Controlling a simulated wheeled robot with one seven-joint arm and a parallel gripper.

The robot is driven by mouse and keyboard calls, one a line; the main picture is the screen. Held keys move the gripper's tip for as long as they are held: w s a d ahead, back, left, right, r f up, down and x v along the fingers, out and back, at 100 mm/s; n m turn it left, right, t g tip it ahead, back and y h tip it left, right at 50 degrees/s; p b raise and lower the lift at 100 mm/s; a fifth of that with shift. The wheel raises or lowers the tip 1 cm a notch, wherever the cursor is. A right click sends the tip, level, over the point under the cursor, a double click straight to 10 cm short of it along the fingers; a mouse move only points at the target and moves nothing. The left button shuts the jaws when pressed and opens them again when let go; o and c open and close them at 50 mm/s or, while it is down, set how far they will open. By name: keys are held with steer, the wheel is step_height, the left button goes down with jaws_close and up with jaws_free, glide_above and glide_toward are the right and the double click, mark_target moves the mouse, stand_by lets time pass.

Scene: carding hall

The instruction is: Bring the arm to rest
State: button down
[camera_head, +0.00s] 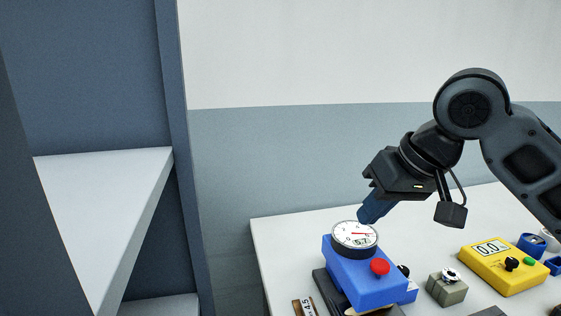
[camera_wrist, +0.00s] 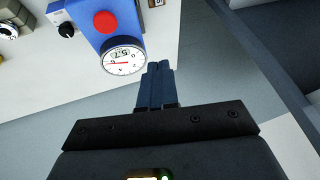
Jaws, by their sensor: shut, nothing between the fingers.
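My gripper (camera_head: 366,219) hangs from the arm over the table, pointing down and to the left. Its blue fingers are shut with nothing between them. In the head view the fingertips appear just above and behind the round dial (camera_head: 355,235) of a blue device with a red button (camera_head: 379,267). In the wrist view my gripper (camera_wrist: 160,70) also shows its fingers together, with their tips beside the dial's rim (camera_wrist: 124,62). I cannot tell whether they touch it.
The white table (camera_head: 276,248) also holds a yellow meter (camera_head: 497,267), a grey block with a knob (camera_head: 447,288) and blue round parts (camera_head: 531,244) at the right. A blue-grey cabinet with a pale shelf (camera_head: 112,180) stands at the left.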

steer(key=s+a+f+m+t+y, duration=0.2)
steer(key=a+f+t+y, duration=0.15)
steer(key=a, duration=0.25)
steer(key=s+a+f+m+t+y, duration=0.3)
steer(key=a+t, duration=0.2)
steer(key=a, duration=0.2)
steer(key=s+d+f+m+t+h, duration=0.1)
steer(key=s+d+f+h, duration=0.3)
steer(key=s, duration=0.4)
steer(key=s+d+f+m+t+h, duration=0.1)
steer(key=s+d+f+h, duration=0.15)
steer(key=s+f, duration=0.35)
steer(key=s+d+f+m+h, duration=0.15)
steer(key=s+d+f, duration=0.3)
steer(key=s, duration=0.45)
steer(key=s+d+r+n+h, duration=0.1)
steer(key=s+d+r+n, duration=0.1)
steer(key=s, duration=0.5)
steer(key=s+d+r+n+h, duration=0.1)
steer(key=s+d+r+n, duration=0.1)
steer(key=s+d, duration=0.3)
steer(key=s+n, duration=0.1)
steer(key=s, duration=0.2)
steer(key=shift+s+d+n, duration=0.15)
steer(key=shift+s+n, duration=0.05)
steer(key=shift+n, duration=0.15)
